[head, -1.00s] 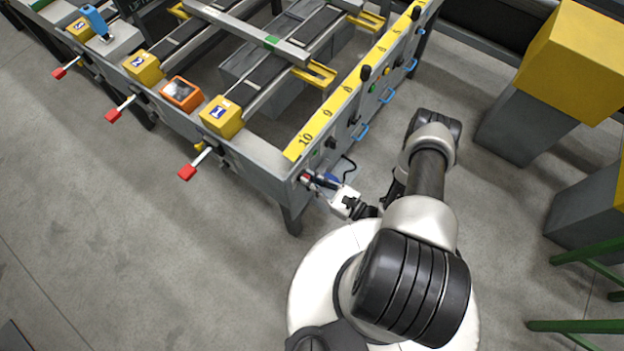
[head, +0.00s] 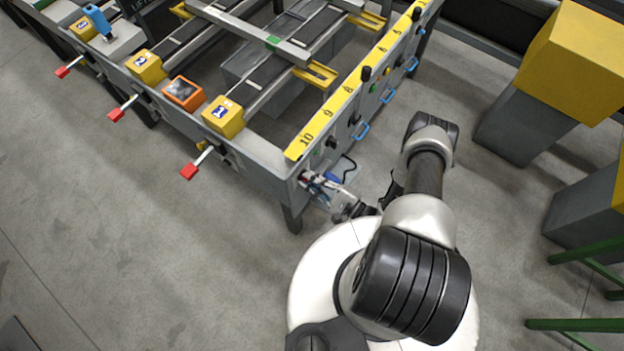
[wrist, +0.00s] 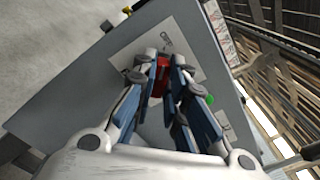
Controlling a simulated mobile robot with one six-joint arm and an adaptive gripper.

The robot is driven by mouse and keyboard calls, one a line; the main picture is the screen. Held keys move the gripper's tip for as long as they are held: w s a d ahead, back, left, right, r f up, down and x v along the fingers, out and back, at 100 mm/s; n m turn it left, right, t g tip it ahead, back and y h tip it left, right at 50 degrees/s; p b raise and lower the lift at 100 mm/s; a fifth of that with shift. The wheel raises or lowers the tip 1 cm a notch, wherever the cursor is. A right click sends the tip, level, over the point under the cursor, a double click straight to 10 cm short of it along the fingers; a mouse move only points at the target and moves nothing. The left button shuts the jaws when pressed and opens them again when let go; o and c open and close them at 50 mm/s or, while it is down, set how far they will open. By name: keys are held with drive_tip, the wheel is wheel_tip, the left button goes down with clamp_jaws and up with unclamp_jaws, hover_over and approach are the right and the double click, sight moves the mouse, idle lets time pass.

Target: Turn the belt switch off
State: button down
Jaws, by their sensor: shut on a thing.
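The belt switch is a red part (wrist: 162,76) on a pale plate (wrist: 128,62) on the grey end panel of the table, seen in the wrist view. My gripper (wrist: 166,78) is shut on the red switch, with its fingertips on either side of it. The fingers hide part of the switch, so its exact setting cannot be told. In the head view my gripper (head: 318,180) is at the table's near corner, and the switch is mostly hidden by it. A green button (wrist: 209,100) sits beside the fingers in the wrist view.
The runout table's yellow scale (head: 330,118) runs along its top edge. Blue handles (head: 361,130) and dark knobs stick out from the same side. Red-tipped levers (head: 189,171) stick out at the left. Yellow-topped grey blocks (head: 575,60) stand at the right, with bare floor between.

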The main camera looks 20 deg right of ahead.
idle(0.6)
drive_tip(key=c, duration=1.6)
unclamp_jaws()
drive_tip(key=v, duration=0.7)
drive_tip(key=shift+s, duration=0.2)
drive_tip(key=shift+d, duration=0.15)
